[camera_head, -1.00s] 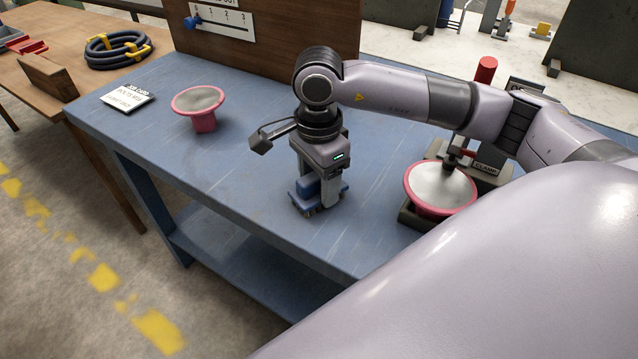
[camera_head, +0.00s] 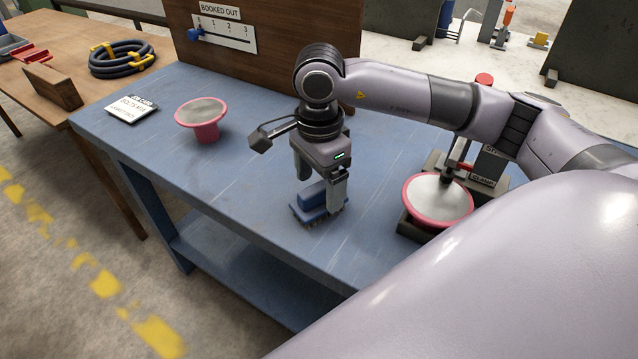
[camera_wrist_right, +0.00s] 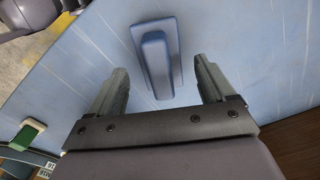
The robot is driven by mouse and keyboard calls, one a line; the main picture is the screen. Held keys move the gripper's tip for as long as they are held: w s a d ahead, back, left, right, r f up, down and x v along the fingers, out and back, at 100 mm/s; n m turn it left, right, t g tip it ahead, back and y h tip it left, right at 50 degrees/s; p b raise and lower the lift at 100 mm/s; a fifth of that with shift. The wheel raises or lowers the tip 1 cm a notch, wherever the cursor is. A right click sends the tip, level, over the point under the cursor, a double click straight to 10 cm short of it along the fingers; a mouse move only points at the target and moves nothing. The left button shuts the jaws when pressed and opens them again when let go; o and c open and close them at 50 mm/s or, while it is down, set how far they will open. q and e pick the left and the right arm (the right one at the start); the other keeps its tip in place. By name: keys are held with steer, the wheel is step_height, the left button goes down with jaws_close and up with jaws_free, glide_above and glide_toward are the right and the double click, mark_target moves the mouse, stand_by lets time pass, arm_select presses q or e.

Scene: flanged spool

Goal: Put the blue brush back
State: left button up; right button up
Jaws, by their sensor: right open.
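The blue brush (camera_head: 318,203) sits bristles down on the blue workbench (camera_head: 262,232), near its front edge. My right gripper (camera_head: 320,185) is open above the brush, pointing down. Its fingers stand apart and are clear of the brush's base. In the right wrist view the brush's handle block (camera_wrist_right: 155,65) lies ahead of the gap between the two fingers (camera_wrist_right: 162,92), with nothing held. My left gripper is in neither view.
A pink flanged spool (camera_head: 207,128) stands at the bench's left. Another pink-rimmed spool (camera_head: 437,199) sits in a dark clamp fixture right of the brush. A white sign card (camera_head: 133,109) lies at the far left corner. A brown board (camera_head: 280,45) stands behind. Bench between left spool and brush is clear.

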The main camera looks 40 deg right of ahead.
mark_target(319, 186)
step_height(319, 186, up, 9)
steer(key=p, duration=0.4)
steer(key=shift+r, duration=0.2)
